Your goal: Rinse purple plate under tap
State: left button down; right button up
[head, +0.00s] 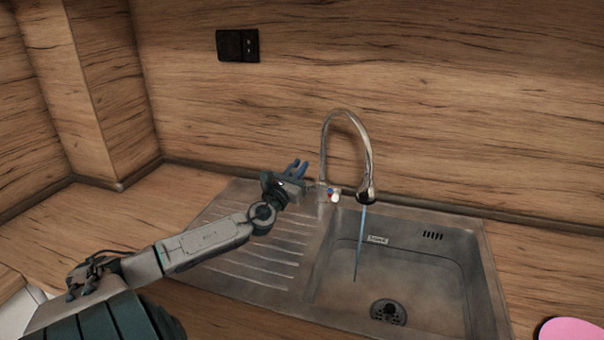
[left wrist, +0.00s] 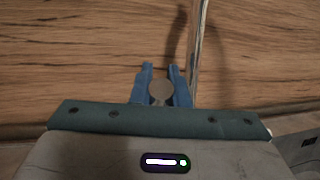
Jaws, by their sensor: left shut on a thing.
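The chrome tap (head: 370,150) stands behind the sink, and a thin blue stream of water (head: 361,240) runs from its spout into the basin. My left gripper (head: 297,169) is at the left of the tap's base. In the left wrist view its blue fingers (left wrist: 161,80) are shut on a round, greyish tap handle (left wrist: 161,93). A pink-purple plate (head: 572,330) shows only partly at the bottom right corner, outside the sink and away from the water. A dark edge lies beside it; I cannot tell what that is. My right gripper is not recognisable in view.
The steel sink basin (head: 440,270) is empty, with a round drain (head: 388,311) at its bottom. A ribbed drainboard (head: 250,265) lies to its left, under my left arm. A wood splashback (head: 450,100) with a black socket (head: 238,45) rises behind.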

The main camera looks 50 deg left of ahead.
pick_arm(q)
jog(key=shift+f, duration=0.15)
jog(key=c, duration=1.4)
grip_release()
jog(key=shift+s, duration=0.15)
pick_arm(e)
jog(key=shift+s+d, duration=0.25)
jog(key=shift+s, duration=0.4)
jog(key=shift+d, duration=0.1)
pick_arm(q)
jog(key=shift+s+d+f, duration=0.2)
jog(key=shift+s+f, duration=0.05)
jog(key=shift+s, duration=0.35)
jog(key=p+v, duration=0.1)
jog(key=v, duration=0.8)
jog(key=shift+s, duration=0.2)
pick_arm(e)
jog(key=shift+a+r, duration=0.3)
jog(key=shift+r, duration=0.2)
